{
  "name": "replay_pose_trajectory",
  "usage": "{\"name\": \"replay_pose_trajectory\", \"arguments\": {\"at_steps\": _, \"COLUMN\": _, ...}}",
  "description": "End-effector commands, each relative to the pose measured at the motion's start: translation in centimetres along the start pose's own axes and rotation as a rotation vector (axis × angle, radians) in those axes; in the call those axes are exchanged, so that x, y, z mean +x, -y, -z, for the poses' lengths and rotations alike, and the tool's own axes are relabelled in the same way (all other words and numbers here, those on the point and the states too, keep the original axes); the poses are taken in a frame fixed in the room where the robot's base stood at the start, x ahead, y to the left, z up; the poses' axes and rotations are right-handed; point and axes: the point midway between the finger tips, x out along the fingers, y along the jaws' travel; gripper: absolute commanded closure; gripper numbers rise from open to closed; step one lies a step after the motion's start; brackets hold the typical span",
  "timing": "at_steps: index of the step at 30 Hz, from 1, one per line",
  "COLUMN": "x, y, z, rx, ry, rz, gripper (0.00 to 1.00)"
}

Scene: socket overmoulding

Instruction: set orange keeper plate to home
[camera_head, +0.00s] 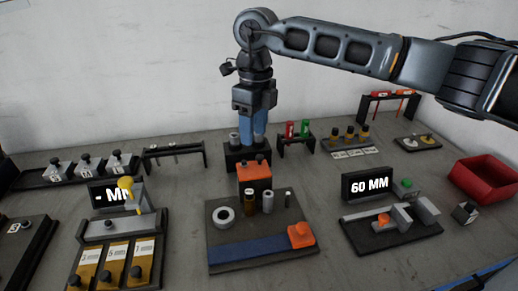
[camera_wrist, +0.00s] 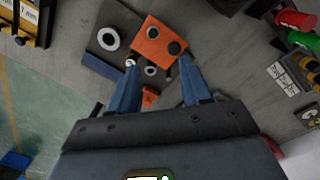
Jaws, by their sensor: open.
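An orange plate (camera_head: 255,176) with dark round knobs or holes on it is at the back edge of the dark fixture board (camera_head: 225,252). It also shows in the wrist view (camera_wrist: 152,35), just beyond my fingertips. My gripper (camera_head: 260,142) points down, its blue fingers apart, behind and above the plate in the head view. In the wrist view my gripper (camera_wrist: 160,64) has the two fingertips spread with nothing held between them. A smaller orange block (camera_head: 300,235) sits at the right end of the blue strip (camera_head: 248,250); which orange part is the keeper plate is not marked.
The board carries a pale ring (camera_head: 223,215) and several upright cylinders. A black holder (camera_head: 235,153) stands close around my fingers. A 60 MM display (camera_head: 368,184) and a gauge fixture (camera_head: 390,235) stand right, a red bin (camera_head: 487,180) far right. Labelled yellow slots (camera_head: 115,265) are left.

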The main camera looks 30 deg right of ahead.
Motion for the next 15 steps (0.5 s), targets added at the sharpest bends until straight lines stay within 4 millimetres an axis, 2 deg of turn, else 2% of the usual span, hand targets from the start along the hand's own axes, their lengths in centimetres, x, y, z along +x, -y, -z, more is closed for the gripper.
{"name": "replay_pose_trajectory", "arguments": {"at_steps": 1, "x": -0.4, "y": 1.0, "z": 0.3, "rx": 0.011, "ry": -0.01, "rz": 0.028, "gripper": 0.52}}
{"name": "replay_pose_trajectory", "arguments": {"at_steps": 5, "x": -0.2, "y": 1.8, "z": 0.6, "rx": 0.02, "ry": -0.022, "rz": 0.052, "gripper": 0.52}}
{"name": "replay_pose_trajectory", "arguments": {"at_steps": 15, "x": 4.6, "y": 1.9, "z": 0.7, "rx": 0.019, "ry": -0.021, "rz": 0.045, "gripper": 0.52}}
